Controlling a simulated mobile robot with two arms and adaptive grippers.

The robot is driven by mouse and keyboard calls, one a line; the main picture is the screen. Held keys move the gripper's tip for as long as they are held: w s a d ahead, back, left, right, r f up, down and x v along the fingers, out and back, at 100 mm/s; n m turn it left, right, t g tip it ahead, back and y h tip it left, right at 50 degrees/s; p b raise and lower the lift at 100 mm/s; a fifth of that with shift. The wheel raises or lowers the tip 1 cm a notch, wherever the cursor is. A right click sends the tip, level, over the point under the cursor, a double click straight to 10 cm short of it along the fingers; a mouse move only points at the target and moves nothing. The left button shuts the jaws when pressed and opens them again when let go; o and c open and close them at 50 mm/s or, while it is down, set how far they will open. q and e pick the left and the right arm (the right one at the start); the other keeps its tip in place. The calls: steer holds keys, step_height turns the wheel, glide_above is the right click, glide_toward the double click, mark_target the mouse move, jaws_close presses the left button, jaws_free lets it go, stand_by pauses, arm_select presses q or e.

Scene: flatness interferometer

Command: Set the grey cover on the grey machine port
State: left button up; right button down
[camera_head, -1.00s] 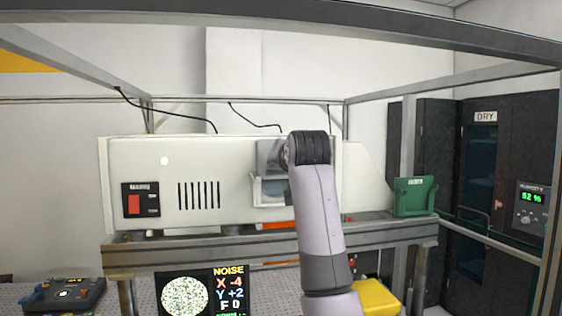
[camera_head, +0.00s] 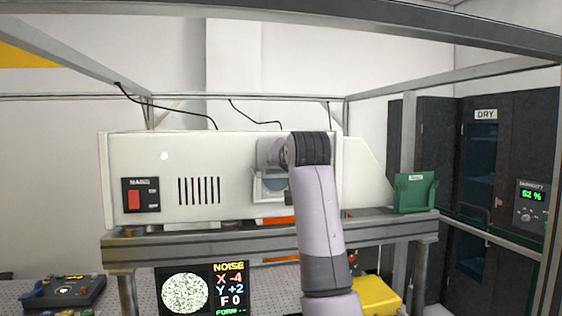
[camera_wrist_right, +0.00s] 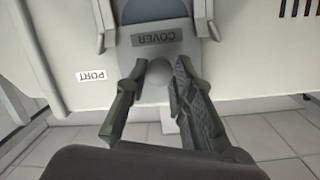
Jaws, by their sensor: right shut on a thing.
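The grey cover (camera_wrist_right: 187,48) has a dark COVER label, upside down in the right wrist view. My right gripper (camera_wrist_right: 158,72) is shut on its rounded knob, against the machine face. The cover's far end lies between two light side guides of the port (camera_wrist_right: 205,14); I cannot tell whether it is seated. A PORT label sits beside it on the machine. In the head view, the port's light bracket (camera_head: 270,196) is on the front of the pale machine (camera_head: 230,150), left of my right arm. That arm hides the right gripper there. My left gripper is not in view.
The machine has a red switch (camera_head: 134,200) and vent slots, and stands on a grey bench (camera_head: 180,246). A green holder (camera_head: 414,192) is at its right. A noise display (camera_head: 202,288) and a yellow box (camera_head: 376,296) are below. Frame bars cross overhead.

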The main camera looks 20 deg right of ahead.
mark_target(278, 178)
steer(key=shift+a+f+b, duration=0.2)
steer(key=shift+f+b, duration=0.25)
steer(key=shift+f, duration=0.7)
steer(key=shift+s+f+b, duration=0.1)
steer(key=shift+f+b, duration=0.35)
steer(key=shift+f, duration=0.25)
stand_by(0.4)
steer(key=shift+d, duration=0.15)
steer(key=shift+d+f, duration=0.2)
steer(key=shift+d, duration=0.2)
steer(key=shift+a, duration=0.2)
steer(key=shift+f, duration=0.15)
steer(key=shift+a+f+b, duration=0.1)
steer(key=shift+f+b, duration=0.6)
steer(key=shift+f, duration=0.1)
